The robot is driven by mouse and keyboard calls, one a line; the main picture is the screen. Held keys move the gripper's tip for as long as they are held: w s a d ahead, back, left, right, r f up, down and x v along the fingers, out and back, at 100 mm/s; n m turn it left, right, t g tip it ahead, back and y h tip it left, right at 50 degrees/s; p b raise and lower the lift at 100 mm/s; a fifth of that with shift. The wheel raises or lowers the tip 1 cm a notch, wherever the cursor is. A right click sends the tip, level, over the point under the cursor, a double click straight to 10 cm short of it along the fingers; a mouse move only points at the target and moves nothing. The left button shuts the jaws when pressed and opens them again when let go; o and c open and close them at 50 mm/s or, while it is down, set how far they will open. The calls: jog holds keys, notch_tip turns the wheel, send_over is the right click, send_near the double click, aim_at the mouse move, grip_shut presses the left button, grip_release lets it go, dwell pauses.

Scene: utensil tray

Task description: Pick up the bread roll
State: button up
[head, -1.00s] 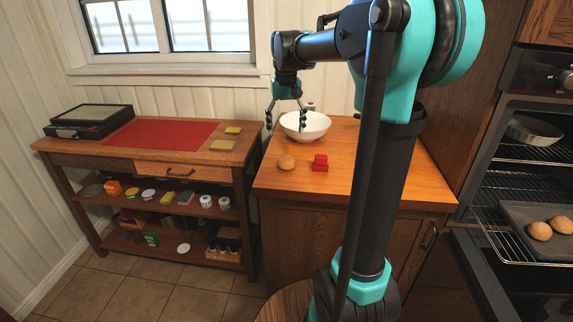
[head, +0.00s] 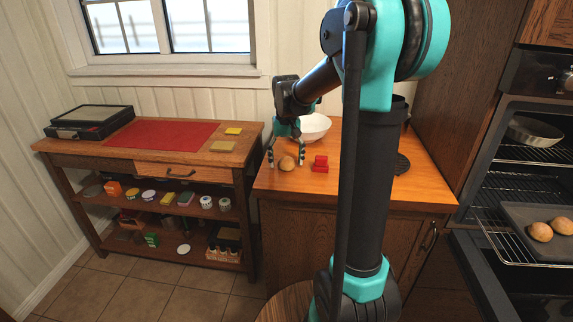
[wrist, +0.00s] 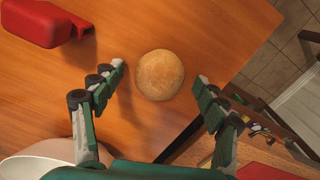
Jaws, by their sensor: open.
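The bread roll (head: 287,163) is round and light brown and lies on the wooden counter (head: 345,185) near its left side. My gripper (head: 287,162) is open, its fingers pointing down on either side of the roll in the head view. In the wrist view the roll (wrist: 160,75) lies between and a little beyond the tips of my open gripper (wrist: 160,72). A gap shows between the roll and each finger, so nothing is held. How high the fingertips are above the counter is hard to tell.
A red object (head: 320,163) stands right of the roll; it also shows in the wrist view (wrist: 45,22). A white bowl (head: 316,127) is behind my gripper. The counter's edge is close to the roll. More rolls (head: 540,231) lie on the oven tray (head: 515,215).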

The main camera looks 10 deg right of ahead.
jog(key=c, duration=0.9)
jog(key=shift+r, duration=0.1)
